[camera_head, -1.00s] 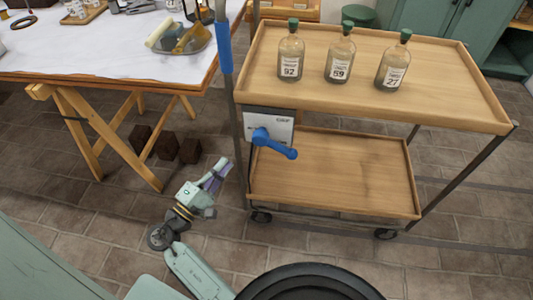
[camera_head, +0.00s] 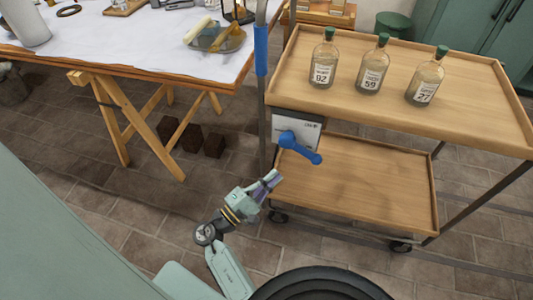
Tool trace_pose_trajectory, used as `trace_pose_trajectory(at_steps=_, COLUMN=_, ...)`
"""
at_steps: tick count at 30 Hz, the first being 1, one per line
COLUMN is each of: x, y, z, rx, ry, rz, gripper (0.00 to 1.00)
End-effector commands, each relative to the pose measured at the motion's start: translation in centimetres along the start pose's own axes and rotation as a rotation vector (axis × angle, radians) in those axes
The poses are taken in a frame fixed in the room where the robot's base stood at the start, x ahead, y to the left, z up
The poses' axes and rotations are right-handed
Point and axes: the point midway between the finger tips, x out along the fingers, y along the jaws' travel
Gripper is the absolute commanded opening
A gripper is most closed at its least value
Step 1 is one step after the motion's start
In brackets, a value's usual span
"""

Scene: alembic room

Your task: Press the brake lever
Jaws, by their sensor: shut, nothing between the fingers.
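The blue brake lever (camera_head: 301,148) sticks out from a white plate (camera_head: 309,130) on the near left side of a wooden two-shelf cart (camera_head: 380,118). It slants down to the right. My gripper (camera_head: 273,178) is shut and empty, below and to the left of the lever, apart from it in the picture. Its fingers point up and to the right. A blue handle grip (camera_head: 261,50) sits on the cart's upright post, above the lever.
Three green-stoppered bottles, marked 92 (camera_head: 324,60), 59 (camera_head: 373,66) and 27 (camera_head: 425,78), stand on the cart's top. A cloth-covered trestle table (camera_head: 140,40) is at left, with dark blocks (camera_head: 190,138) beneath. The tiled floor around my gripper is clear.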

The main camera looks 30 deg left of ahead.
Motion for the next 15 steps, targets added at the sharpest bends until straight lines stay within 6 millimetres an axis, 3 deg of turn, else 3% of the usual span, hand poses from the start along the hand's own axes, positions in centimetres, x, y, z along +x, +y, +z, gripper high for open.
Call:
trace_pose_trajectory(at_steps=7, x=5.4, y=0.2, z=0.2, rx=0.000, ry=-0.003, rz=-0.001, gripper=0.00)
trace_pose_trajectory(at_steps=15, x=7.7, y=0.1, z=2.5, rx=0.000, ry=0.000, rz=0.000, gripper=0.00)
